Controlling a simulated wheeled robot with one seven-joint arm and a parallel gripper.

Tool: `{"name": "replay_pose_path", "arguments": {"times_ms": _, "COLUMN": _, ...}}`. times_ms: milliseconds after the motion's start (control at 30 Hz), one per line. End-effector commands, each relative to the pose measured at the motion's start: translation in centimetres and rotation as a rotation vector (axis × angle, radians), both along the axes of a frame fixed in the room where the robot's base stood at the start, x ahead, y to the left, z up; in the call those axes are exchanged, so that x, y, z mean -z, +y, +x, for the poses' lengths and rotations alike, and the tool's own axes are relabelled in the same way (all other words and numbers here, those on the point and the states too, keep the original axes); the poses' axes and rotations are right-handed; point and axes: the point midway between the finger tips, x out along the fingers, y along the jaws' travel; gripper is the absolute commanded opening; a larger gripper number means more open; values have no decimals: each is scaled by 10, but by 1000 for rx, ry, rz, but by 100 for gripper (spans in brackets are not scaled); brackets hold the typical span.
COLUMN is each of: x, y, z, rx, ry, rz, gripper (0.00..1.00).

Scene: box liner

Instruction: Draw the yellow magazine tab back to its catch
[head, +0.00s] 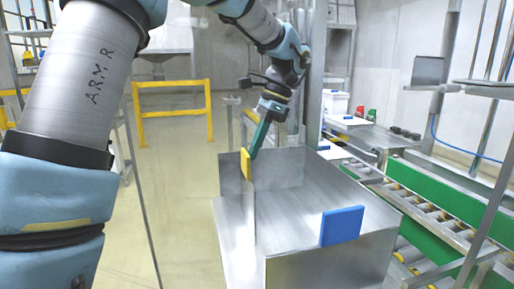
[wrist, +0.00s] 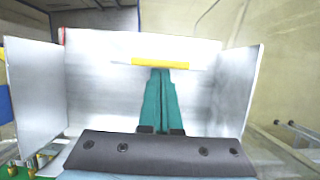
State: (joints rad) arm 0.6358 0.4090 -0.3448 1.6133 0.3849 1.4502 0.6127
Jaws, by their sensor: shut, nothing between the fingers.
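The yellow magazine tab (head: 246,163) stands upright at the left edge of the open metal magazine (head: 310,205) in the head view. In the wrist view the tab is a thin yellow bar (wrist: 160,63) against a grey metal panel. My gripper (head: 254,154) has teal fingers pressed together and empty. Its tips are right beside the tab in the head view. In the wrist view the shut fingers (wrist: 161,72) end at the bar's lower edge. I cannot tell whether they touch it. No catch can be made out.
A blue tab (head: 342,226) sits on the magazine's near wall. A green-sided roller conveyor (head: 440,205) runs along the right. A yellow barrier (head: 172,113) stands at the back left. The floor left of the magazine is clear.

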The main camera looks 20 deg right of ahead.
Motion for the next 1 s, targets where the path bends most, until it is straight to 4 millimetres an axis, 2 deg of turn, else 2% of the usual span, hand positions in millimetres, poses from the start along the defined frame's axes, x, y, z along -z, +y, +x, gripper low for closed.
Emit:
{"name": "replay_pose_path", "arguments": {"times_ms": 300, "x": -2, "y": 78, "z": 10, "rx": -6, "ry": -2, "rz": 2, "gripper": 0}}
{"name": "replay_pose_path", "arguments": {"times_ms": 433, "x": -1, "y": 99, "z": 12, "rx": -4, "ry": -1, "rz": 2, "gripper": 0}}
{"name": "replay_pose_path", "arguments": {"times_ms": 600, "x": 0, "y": 106, "z": 13, "rx": -3, "ry": 1, "rz": 2, "gripper": 0}}
{"name": "replay_pose_path", "arguments": {"times_ms": 1000, "x": -1, "y": 103, "z": 13, "rx": -2, "ry": 2, "rz": 3, "gripper": 0}}
